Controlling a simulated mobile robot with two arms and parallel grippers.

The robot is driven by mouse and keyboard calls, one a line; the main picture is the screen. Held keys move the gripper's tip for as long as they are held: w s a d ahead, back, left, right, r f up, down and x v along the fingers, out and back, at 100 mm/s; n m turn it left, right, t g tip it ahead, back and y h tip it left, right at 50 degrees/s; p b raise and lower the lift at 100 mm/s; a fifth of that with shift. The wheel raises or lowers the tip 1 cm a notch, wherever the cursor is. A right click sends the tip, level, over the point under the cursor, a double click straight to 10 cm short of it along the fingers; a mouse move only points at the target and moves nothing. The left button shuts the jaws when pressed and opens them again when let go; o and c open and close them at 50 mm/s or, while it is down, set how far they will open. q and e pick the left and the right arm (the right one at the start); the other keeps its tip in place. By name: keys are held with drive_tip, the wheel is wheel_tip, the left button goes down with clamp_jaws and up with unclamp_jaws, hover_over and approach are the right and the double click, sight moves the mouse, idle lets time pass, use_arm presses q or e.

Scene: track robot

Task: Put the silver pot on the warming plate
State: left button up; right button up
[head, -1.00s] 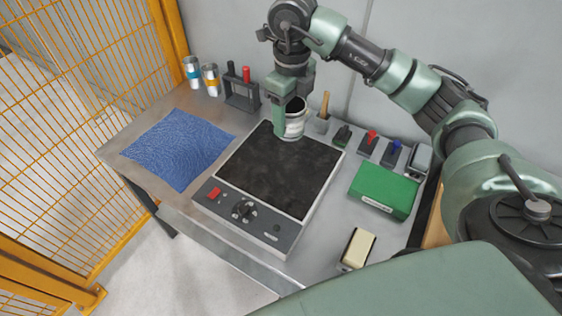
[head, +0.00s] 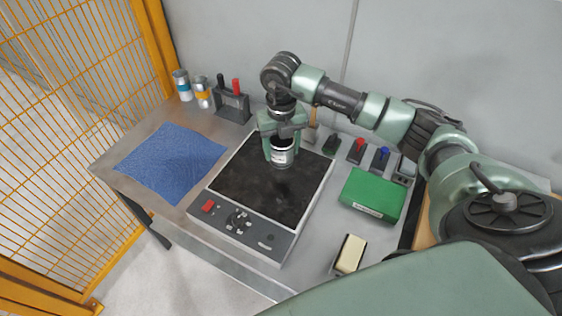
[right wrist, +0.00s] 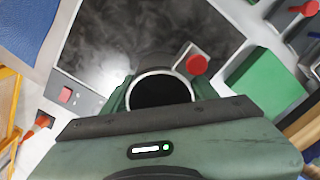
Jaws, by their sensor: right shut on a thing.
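The silver pot (head: 282,156) is upright between the fingers of my right gripper (head: 281,147), which is shut on it. The pot is over the dark top of the warming plate (head: 255,191), toward its back right part. I cannot tell whether its base touches the plate. In the right wrist view the pot's round rim (right wrist: 160,72) and dark inside show between the fingers, with the warming plate (right wrist: 130,38) beyond. My left gripper is not in view.
A blue cloth (head: 171,162) lies left of the plate. A green box (head: 371,193) and a cream block (head: 350,254) are at its right. Cans (head: 182,86), a rack (head: 232,104) and small red- and blue-topped tools (head: 357,149) stand along the back. An orange mesh fence (head: 70,110) is at left.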

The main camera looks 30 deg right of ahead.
wheel_tip(320, 180, down, 7)
drive_tip(key=shift+r+p, duration=0.2)
drive_tip(key=shift+p, duration=0.35)
drive_tip(key=shift+f, duration=0.35)
drive_tip(key=shift+f, duration=0.1)
drive_tip(key=o, duration=1.5)
